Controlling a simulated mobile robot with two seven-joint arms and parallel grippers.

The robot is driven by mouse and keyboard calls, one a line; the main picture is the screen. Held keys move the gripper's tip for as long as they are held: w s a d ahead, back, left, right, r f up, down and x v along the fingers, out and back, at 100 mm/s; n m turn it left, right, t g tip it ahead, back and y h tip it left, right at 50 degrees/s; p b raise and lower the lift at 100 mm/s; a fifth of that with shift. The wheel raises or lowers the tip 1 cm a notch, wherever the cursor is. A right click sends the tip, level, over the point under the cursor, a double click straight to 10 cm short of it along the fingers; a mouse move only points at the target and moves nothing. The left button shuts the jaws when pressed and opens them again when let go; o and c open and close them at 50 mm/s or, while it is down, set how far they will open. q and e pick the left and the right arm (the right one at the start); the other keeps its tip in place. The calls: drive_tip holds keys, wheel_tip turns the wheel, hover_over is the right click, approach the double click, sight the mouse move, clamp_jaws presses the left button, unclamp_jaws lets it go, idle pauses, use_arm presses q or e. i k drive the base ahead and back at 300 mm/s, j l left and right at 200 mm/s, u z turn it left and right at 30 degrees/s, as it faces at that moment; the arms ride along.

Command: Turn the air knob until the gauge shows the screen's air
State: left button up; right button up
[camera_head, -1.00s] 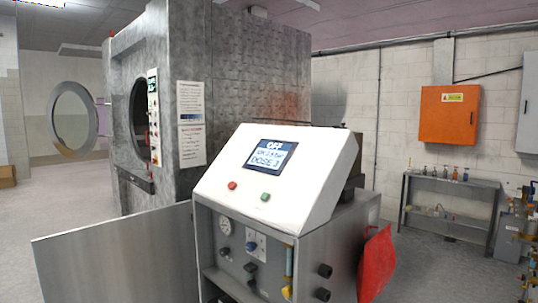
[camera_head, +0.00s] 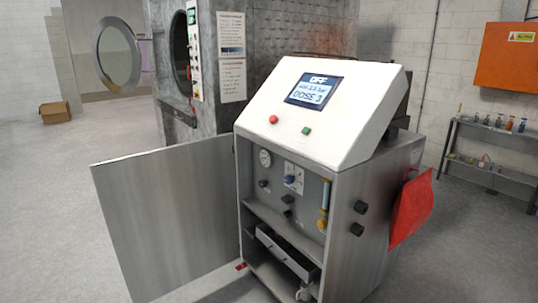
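The ozone washer's control unit (camera_head: 317,135) stands in the middle with its front door open. Its screen (camera_head: 319,90) reads OFF, an air line in bar and DOSE 3; the air figure is too small to read surely. A round white gauge (camera_head: 265,158) sits at the upper left of the inner panel; its needle reading is too small to tell. A dark knob (camera_head: 263,183) is just below the gauge. A blue knob (camera_head: 289,180) sits on a white plate to its right. Which knob is for air cannot be read. Neither gripper is in view.
The open metal door (camera_head: 168,215) reaches out to the left. Two black side knobs (camera_head: 360,207) and a red hanging item (camera_head: 410,208) are on the right side. A drawer (camera_head: 288,252) is below the panel.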

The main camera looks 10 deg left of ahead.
sight(262, 183)
drive_tip(key=i+j+z, duration=0.15)
drive_tip(key=i+j, duration=0.25)
drive_tip(key=i+j+z, duration=0.2)
drive_tip(key=i+j, duration=0.2)
drive_tip(key=i, duration=0.15)
drive_tip(key=i+j+z, duration=0.15)
drive_tip(key=i+j, duration=0.3)
drive_tip(key=i+j+z, duration=0.15)
drive_tip(key=i+j, duration=0.3)
drive_tip(key=j, duration=0.2)
drive_tip(key=i+j+z, duration=0.2)
drive_tip(key=i+j, duration=0.15)
drive_tip(key=j, duration=0.25)
